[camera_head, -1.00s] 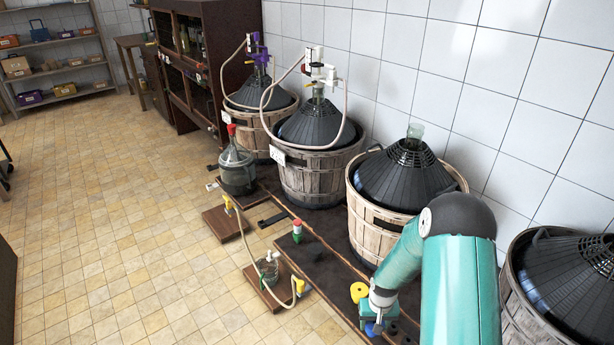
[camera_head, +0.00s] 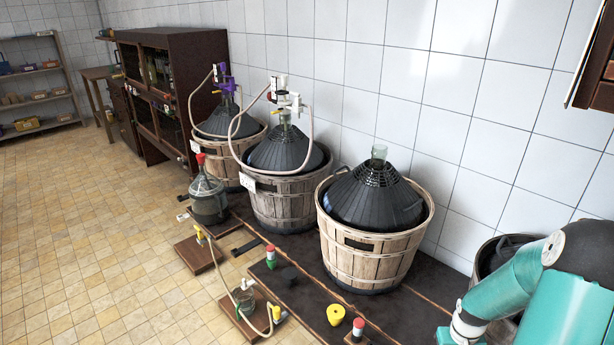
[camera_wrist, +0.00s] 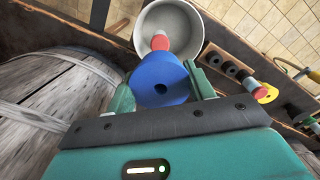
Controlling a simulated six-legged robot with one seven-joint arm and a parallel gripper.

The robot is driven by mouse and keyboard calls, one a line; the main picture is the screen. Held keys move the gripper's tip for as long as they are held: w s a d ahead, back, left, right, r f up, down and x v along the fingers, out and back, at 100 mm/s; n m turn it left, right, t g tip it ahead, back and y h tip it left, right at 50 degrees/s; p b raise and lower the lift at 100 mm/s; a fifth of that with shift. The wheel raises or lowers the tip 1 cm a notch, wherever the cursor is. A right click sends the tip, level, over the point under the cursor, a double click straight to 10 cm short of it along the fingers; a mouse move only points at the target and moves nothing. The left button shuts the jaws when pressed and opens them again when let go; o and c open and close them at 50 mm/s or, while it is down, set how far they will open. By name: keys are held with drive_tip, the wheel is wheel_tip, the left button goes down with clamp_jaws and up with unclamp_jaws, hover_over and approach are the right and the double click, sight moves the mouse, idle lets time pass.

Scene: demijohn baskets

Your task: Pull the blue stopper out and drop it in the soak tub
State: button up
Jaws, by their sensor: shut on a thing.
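In the wrist view my gripper (camera_wrist: 164,92) is shut on the blue stopper (camera_wrist: 161,78), a blue cylinder with a dark hole in its end. A pale grey round tub (camera_wrist: 193,20), which looks like the soak tub, is open towards the camera just beyond the stopper. A small red piece (camera_wrist: 159,43) shows between the stopper and the tub; I cannot tell whether it lies in the tub. In the head view the fingers and the blue stopper are out of sight, below the bottom edge.
A wooden basket (camera_head: 376,262) holds a dark-covered demijohn (camera_head: 372,200) with an open glass neck. Two more such baskets, with hoses, stand along the wall. A yellow piece (camera_head: 336,314) and a red-topped stopper (camera_head: 358,326) sit on the dark platform (camera_head: 300,300). The tiled floor at left is open.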

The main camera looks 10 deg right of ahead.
drive_tip(key=shift+f, duration=2.1)
drive_tip(key=o, duration=1.1)
drive_tip(key=shift+c, duration=0.2)
drive_tip(key=shift+r, duration=0.15)
wheel_tip(320, 180, up, 14)
drive_tip(key=shift+f, duration=0.2)
